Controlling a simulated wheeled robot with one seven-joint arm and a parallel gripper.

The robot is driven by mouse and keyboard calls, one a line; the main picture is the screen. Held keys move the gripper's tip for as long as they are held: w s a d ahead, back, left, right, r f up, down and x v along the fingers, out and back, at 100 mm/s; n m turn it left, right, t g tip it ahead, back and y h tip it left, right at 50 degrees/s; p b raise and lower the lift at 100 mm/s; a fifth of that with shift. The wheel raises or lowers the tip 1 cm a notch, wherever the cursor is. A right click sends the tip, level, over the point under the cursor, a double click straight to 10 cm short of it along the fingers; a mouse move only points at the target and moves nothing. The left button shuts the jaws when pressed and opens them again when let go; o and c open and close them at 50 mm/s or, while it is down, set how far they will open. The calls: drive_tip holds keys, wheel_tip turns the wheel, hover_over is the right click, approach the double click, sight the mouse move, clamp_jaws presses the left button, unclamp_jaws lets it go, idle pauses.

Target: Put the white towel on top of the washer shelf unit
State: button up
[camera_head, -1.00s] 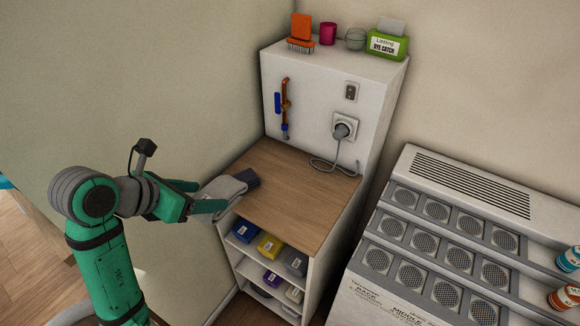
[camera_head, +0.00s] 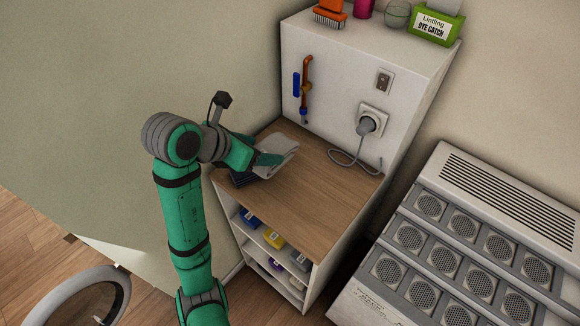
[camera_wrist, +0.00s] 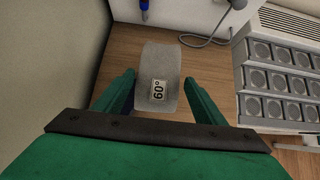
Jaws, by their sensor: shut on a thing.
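The pale grey-white folded towel (camera_head: 280,155) has a "60°" label, which shows in the wrist view on the towel (camera_wrist: 157,75). My gripper (camera_head: 262,150) is shut on the towel; in the wrist view the fingers of my gripper (camera_wrist: 159,84) stand on either side of it. The towel is over the wooden top, near its back left. I cannot tell whether it touches the wood. The washer shelf unit (camera_head: 318,190) is white with a wooden top and open shelves below. The towel's near end is partly hidden by my gripper.
A plug cable (camera_head: 350,160) droops onto the back right. The middle and right of the wooden top are clear. A grey speaker-like rack (camera_head: 450,240) stands right.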

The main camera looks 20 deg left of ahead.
sight(288, 162)
drive_tip(key=w+d+f, duration=0.2)
drive_tip(key=d+f, duration=0.1)
drive_tip(key=w+d+f, duration=0.1)
drive_tip(key=d+f, duration=0.1)
drive_tip(key=shift+w+f, duration=0.2)
drive_tip(key=shift+w, duration=0.15)
drive_tip(key=shift+w+d+f, duration=0.25)
drive_tip(key=shift+d+f, duration=0.05)
drive_tip(key=shift+f, duration=0.3)
drive_tip(key=shift+d+f, duration=0.1)
drive_tip(key=shift+f, duration=1.5)
drive_tip(key=shift+f, duration=0.1)
drive_tip(key=o, duration=1)
drive_tip(key=shift+c, duration=0.2)
drive_tip(key=shift+a+r, duration=0.2)
